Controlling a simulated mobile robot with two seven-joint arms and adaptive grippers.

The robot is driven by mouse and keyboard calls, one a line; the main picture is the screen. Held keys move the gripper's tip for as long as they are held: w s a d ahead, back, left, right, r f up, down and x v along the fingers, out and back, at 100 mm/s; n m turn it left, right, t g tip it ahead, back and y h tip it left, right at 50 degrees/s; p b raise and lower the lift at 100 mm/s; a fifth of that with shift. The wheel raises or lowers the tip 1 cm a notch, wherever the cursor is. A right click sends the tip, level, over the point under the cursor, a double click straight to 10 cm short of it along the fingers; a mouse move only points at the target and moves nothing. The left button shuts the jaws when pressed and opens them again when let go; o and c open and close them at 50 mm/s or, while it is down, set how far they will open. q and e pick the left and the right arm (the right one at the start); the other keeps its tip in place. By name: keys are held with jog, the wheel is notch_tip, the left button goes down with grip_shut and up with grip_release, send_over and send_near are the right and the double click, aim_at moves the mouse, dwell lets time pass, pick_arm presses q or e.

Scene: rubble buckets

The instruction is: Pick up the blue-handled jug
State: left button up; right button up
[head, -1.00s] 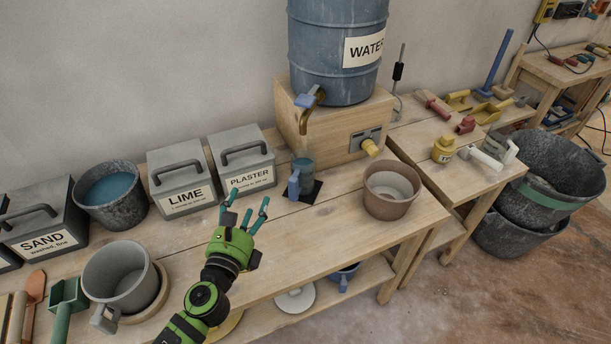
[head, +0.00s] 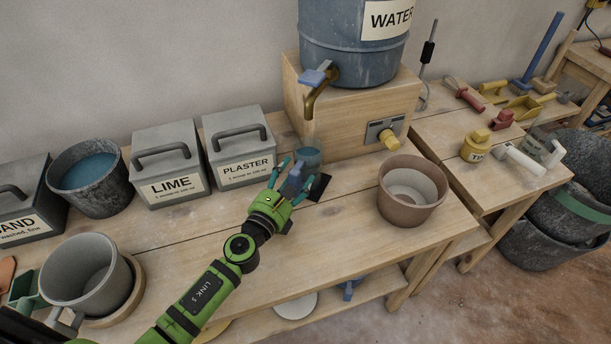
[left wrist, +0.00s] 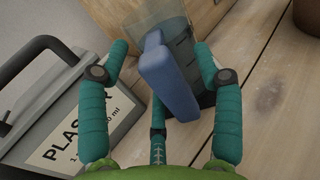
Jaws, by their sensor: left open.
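The blue-handled jug (head: 308,160) stands upright on a dark square pad (head: 319,187) under the tap of the water barrel. Its handle (head: 293,181) points toward my left gripper. My left gripper (head: 283,178) is open, with its teal fingers reaching to either side of the handle. In the left wrist view the blue handle (left wrist: 166,80) fills the space between the fingers (left wrist: 158,70), and the grey jug body (left wrist: 177,38) stands behind it. The fingers look apart from the handle. The right gripper is not clearly in view.
The plaster box (head: 240,150) stands just left of the gripper, and the lime box (head: 168,165) beyond it. A wooden block (head: 345,110) carries the water barrel (head: 350,50). A brown pot (head: 411,195) is to the right. A grey mug-like bucket (head: 85,275) is front left.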

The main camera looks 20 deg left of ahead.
pick_arm(q)
jog(key=shift+w+d+f, duration=0.1)
jog(key=shift+w, duration=0.2)
jog(key=c, duration=1.1)
grip_shut()
jog(key=shift+r, duration=0.2)
pick_arm(e)
jog(key=shift+r, duration=0.1)
